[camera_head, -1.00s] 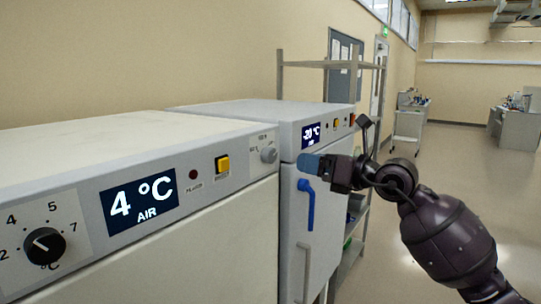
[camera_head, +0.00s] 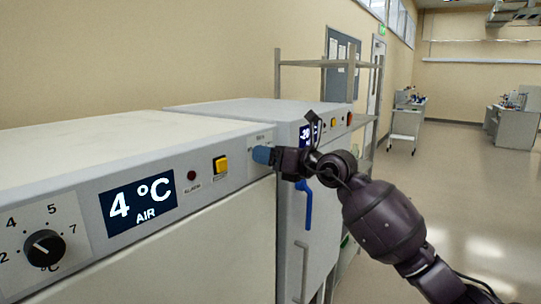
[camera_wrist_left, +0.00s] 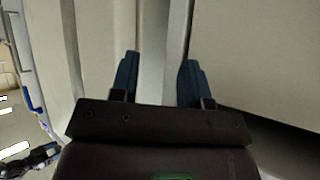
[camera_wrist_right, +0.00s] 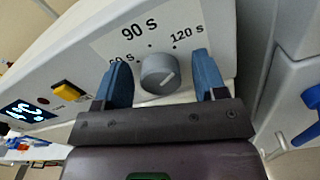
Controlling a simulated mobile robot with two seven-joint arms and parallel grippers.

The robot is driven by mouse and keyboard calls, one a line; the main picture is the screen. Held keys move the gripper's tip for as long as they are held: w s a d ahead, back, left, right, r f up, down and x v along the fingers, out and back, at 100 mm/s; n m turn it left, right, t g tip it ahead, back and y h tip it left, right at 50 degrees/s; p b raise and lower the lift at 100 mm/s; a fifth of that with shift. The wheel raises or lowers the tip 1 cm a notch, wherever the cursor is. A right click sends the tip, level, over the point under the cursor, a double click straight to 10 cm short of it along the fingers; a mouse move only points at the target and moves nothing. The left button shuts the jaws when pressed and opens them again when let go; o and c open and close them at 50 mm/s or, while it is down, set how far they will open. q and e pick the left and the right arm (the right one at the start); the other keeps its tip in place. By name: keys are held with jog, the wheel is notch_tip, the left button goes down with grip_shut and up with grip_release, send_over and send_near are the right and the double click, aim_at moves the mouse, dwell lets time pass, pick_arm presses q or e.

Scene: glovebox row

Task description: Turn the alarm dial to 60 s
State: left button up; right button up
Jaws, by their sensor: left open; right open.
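The alarm dial (camera_wrist_right: 159,74) is a grey round knob with a pale pointer line, on a white plate marked 60 s, 90 s and 120 s in the right wrist view. Its line slants toward the upper right, on the 120 s side. My right gripper (camera_wrist_right: 163,82) is open, with its blue fingers on either side of the dial; I cannot tell if they touch it. In the head view my right gripper (camera_head: 262,155) is at the panel's right end and hides the dial. My left gripper (camera_wrist_left: 159,78) is open and empty in front of pale cabinet surfaces.
The front panel has a 4 °C display (camera_head: 139,206), a black temperature knob (camera_head: 45,248), a yellow button (camera_head: 220,165) and a red alarm lamp (camera_head: 192,175). A second cabinet with a blue handle (camera_head: 308,205) stands beyond. Open floor (camera_head: 460,200) lies to the right.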

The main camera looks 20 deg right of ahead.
jog(key=shift+c, duration=0.5)
jog(key=c, duration=0.8)
jog(key=shift+c, duration=0.2)
